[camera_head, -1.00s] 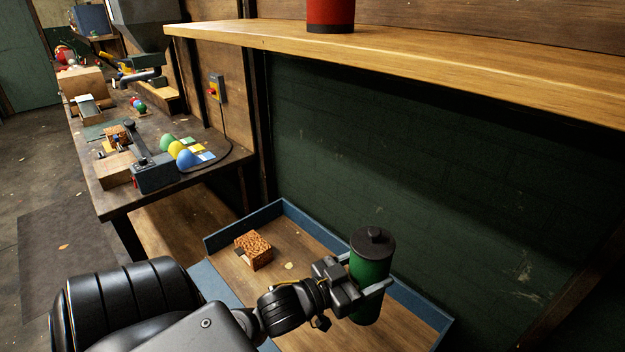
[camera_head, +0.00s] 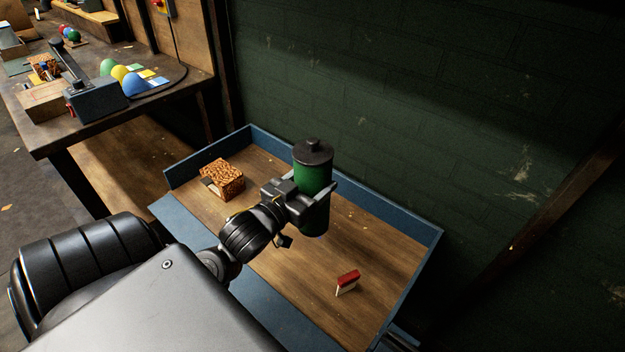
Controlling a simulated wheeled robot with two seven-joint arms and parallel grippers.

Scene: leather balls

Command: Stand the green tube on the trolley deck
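The green tube (camera_head: 313,178), with a dark cap and dark lower part, is upright in my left gripper (camera_head: 311,190). The gripper's fingers are closed around its middle. The tube is over the wooden trolley deck (camera_head: 370,245), which has a blue rim. I cannot tell for certain whether its bottom touches the deck. My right gripper is not in view.
A speckled brown block (camera_head: 222,178) sits at the deck's back left. A small red and white box (camera_head: 347,282) stands near the front right. The deck between and right of the tube is clear. A workbench (camera_head: 60,135) with coloured balls (camera_head: 122,74) is at the upper left.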

